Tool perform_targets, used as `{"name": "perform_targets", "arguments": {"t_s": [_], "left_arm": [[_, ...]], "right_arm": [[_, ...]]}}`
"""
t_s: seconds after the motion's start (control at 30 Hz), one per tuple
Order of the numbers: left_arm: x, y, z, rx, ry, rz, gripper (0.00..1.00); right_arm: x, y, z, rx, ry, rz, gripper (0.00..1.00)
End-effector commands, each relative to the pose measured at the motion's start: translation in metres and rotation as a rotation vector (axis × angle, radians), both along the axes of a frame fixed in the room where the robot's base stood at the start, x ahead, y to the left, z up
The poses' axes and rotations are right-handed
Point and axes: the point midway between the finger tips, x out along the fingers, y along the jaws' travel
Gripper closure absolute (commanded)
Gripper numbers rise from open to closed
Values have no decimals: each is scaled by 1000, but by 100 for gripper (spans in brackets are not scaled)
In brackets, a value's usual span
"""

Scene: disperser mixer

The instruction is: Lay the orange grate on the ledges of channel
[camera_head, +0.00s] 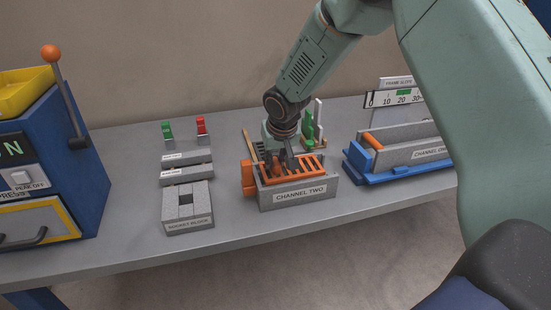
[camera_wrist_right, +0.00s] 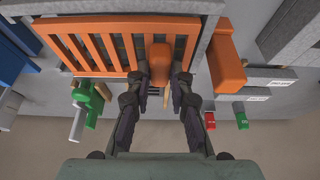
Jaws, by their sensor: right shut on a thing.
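The orange grate (camera_head: 303,187) is a slatted plate at the top of the grey block labelled CHANNEL TWO (camera_head: 268,200). In the right wrist view the grate (camera_wrist_right: 88,50) lies within the block's grey rim (camera_wrist_right: 195,40). I cannot tell whether its edges touch the ledges, which are hidden beneath it. My right gripper (camera_head: 287,165) comes down from above. In the right wrist view its fingers (camera_wrist_right: 162,78) are shut on the orange knob (camera_wrist_right: 160,57) at the grate. My left gripper is in neither view.
An orange block (camera_head: 248,178) stands at the channel's left end. A grey SOCKET BLOCK (camera_head: 188,207) and two labelled grey bars (camera_head: 187,165) are left of it. CHANNEL ONE (camera_head: 410,152) in a blue base stands right. A blue press (camera_head: 75,150) stands far left. The front table strip is clear.

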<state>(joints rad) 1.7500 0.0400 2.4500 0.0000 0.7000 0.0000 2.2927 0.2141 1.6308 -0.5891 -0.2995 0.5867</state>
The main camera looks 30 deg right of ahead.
Motion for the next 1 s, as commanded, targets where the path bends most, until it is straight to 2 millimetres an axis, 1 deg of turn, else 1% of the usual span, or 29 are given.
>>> {"name": "perform_targets", "arguments": {"t_s": [0.77,0.8,1.0], "left_arm": [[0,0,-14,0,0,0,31],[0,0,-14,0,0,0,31],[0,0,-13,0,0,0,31]], "right_arm": [[1,0,-17,0,-2,0,100],[1,0,-16,0,-2,0,77],[0,0,-16,0,-2,0,60]]}}
